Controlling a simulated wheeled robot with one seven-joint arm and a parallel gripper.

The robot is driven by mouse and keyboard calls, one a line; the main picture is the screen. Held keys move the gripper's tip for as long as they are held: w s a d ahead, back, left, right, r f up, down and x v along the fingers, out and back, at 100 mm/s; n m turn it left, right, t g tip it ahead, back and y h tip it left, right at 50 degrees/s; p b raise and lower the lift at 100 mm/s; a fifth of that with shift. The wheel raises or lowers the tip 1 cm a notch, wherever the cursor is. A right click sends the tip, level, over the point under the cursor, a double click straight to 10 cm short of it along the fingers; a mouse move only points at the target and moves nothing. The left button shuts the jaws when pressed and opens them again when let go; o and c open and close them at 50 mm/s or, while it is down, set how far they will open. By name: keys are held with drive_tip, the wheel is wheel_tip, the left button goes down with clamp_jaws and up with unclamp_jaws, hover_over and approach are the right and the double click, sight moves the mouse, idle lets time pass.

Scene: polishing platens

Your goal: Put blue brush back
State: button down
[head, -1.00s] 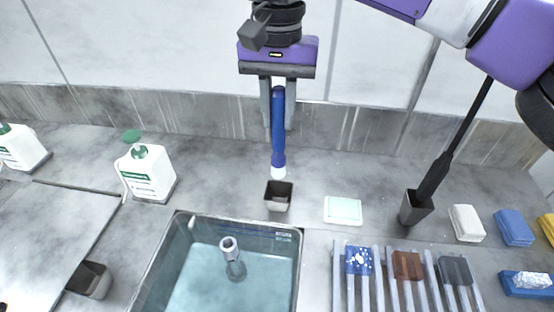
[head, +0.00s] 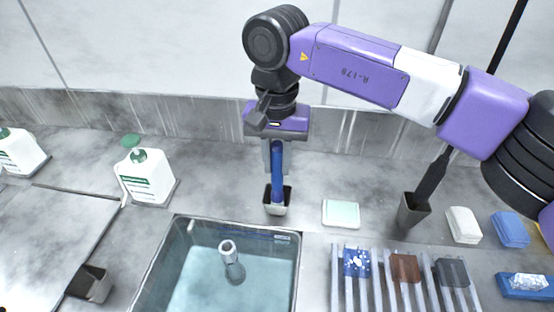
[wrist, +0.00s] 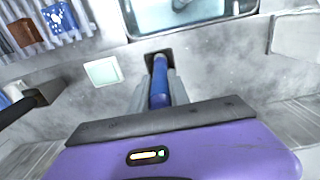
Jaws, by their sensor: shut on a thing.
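The blue brush (head: 277,175) is upright, and its lower end is inside the small grey holder cup (head: 277,208) behind the water basin. My gripper (head: 276,150) is above the cup and shut on the upper part of the brush handle. In the wrist view, the blue brush (wrist: 159,85) runs between the fingers of my gripper (wrist: 162,92) down to the dark opening of the cup (wrist: 158,57). The brush's white tip is hidden inside the cup. I cannot tell whether it touches the bottom.
A water-filled basin (head: 290,262) with a spout lies in front of the cup. A pale green pad (head: 341,214) is to its right. A second holder (head: 412,212) with a dark tool stands further right, near several sponges. A white bottle (head: 147,175) stands left.

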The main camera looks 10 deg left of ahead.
drive_tip(key=shift+f, duration=0.15)
drive_tip(key=c, duration=1.2)
unclamp_jaws()
drive_tip(key=shift+c, duration=0.2)
wheel_tip(320, 180, up, 12)
drive_tip(key=shift+r+b, duration=0.2)
drive_tip(key=shift+b, duration=0.1)
drive_tip(key=shift+s, duration=0.1)
